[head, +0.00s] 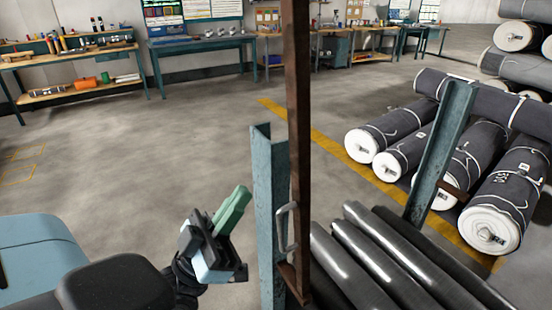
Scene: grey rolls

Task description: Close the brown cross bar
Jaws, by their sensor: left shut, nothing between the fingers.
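The brown cross bar (299,130) stands upright, raised beside the left blue-grey post (267,210), and runs out of the top of the head view. A grey metal handle (281,230) sits on its lower part. My left gripper (240,193) is shut and empty, with green fingers pointing up and to the right. It is left of the post and the handle, and appears apart from both in the picture. The right blue-grey post (440,155) leans in view, with a small brown bracket (453,189) on it. My right gripper is not in view.
Dark grey rolls (365,255) lie between the posts. Larger wrapped rolls (500,190) with white ends are stacked at the right. Workbenches (200,42) line the back wall. The concrete floor (130,165) at left is clear.

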